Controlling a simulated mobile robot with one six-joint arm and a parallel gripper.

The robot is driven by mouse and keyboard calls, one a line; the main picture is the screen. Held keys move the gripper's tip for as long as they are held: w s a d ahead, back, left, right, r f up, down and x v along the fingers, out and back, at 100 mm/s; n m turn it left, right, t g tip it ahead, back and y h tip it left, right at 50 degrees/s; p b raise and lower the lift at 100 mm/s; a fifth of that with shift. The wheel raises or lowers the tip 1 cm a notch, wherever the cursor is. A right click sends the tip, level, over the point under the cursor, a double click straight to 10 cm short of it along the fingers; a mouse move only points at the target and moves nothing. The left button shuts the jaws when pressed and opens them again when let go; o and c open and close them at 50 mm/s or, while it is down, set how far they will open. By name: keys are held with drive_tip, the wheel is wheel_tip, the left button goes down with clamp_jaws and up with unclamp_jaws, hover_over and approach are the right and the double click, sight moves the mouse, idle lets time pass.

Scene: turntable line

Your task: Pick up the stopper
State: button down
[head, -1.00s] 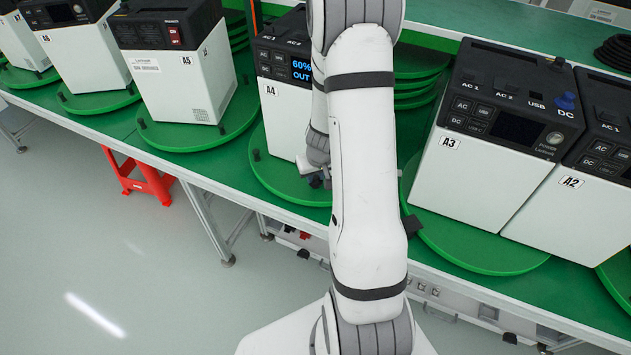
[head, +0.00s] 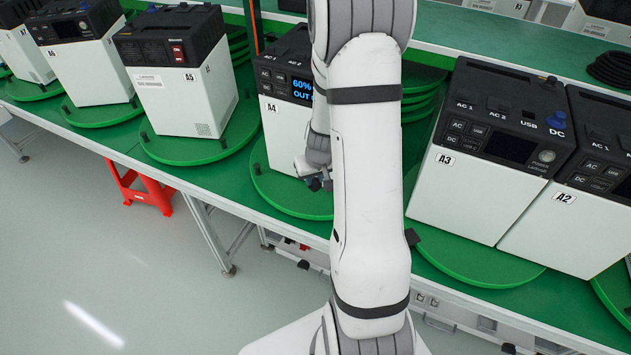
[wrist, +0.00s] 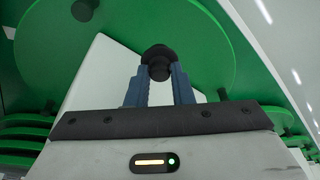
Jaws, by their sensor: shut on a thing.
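The stopper (wrist: 158,60) is a short black round-headed peg in the wrist view. My gripper (wrist: 156,82) has its two blue-grey fingers shut on it, one on each side. The green turntable (wrist: 205,50) lies behind the stopper; I cannot tell whether the stopper still touches it. In the head view my gripper (head: 317,184) is a small dark shape at the front of the A4 turntable (head: 290,200), partly hidden by my arm. The stopper is not distinguishable there.
The white A4 unit (head: 283,135) stands on that turntable close to my gripper. Other black pegs show in the wrist view, one at upper left (wrist: 84,10) and one at right (wrist: 222,94). The A3 unit (head: 460,195) stands to the right, the A5 unit (head: 185,95) to the left.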

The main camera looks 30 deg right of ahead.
wheel_tip(320, 180, up, 2)
drive_tip(key=s+a+b, duration=1.2)
drive_tip(key=a, duration=0.3)
drive_tip(key=shift+a+f, duration=0.2)
drive_tip(key=shift+f, duration=0.1)
idle(0.4)
